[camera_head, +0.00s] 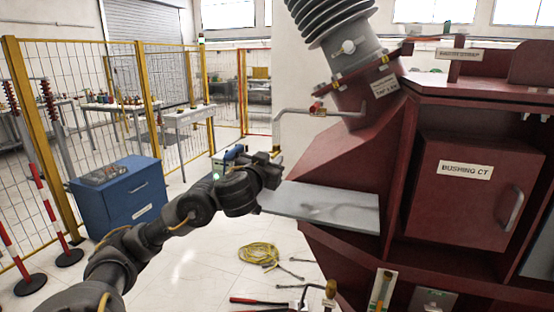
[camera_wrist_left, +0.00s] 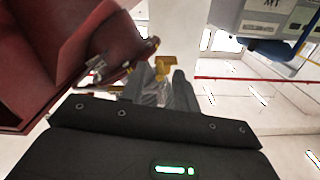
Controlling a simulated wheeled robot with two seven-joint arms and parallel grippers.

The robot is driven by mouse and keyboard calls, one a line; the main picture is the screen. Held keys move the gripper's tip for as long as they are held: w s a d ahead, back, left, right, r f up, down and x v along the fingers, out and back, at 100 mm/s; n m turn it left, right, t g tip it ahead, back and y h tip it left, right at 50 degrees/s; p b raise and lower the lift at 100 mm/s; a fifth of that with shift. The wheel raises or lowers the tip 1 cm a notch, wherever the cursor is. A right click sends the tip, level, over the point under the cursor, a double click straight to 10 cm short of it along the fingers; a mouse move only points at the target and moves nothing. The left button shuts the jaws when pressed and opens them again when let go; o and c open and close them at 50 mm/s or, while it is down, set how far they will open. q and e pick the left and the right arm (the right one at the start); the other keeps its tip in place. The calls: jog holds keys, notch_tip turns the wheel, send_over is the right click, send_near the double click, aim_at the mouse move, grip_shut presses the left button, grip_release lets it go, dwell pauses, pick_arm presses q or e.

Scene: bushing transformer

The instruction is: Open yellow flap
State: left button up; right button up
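The yellow flap (camera_wrist_left: 166,66) shows in the left wrist view as a small yellow piece just past my fingertips, close to the dark red transformer body (camera_wrist_left: 62,50). My left gripper (camera_wrist_left: 162,92) has its two grey fingers apart with a gap between them. I cannot tell whether they touch the flap. In the head view my left gripper (camera_head: 274,166) is beside the transformer, above the left end of a grey shelf. A small yellow bit (camera_head: 276,149) shows there at its tip, partly hidden. My right gripper is not in view.
The grey shelf (camera_head: 330,205) juts out from the transformer. A pipe with a red valve (camera_head: 316,108) sticks out above it. A blue cabinet (camera_head: 120,195) stands left of my arm. Yellow cable (camera_head: 259,253) and tools lie on the floor. A grey box (camera_wrist_left: 268,20) is at the wrist view's upper right.

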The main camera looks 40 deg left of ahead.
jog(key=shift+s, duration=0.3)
pick_arm(q)
grip_shut()
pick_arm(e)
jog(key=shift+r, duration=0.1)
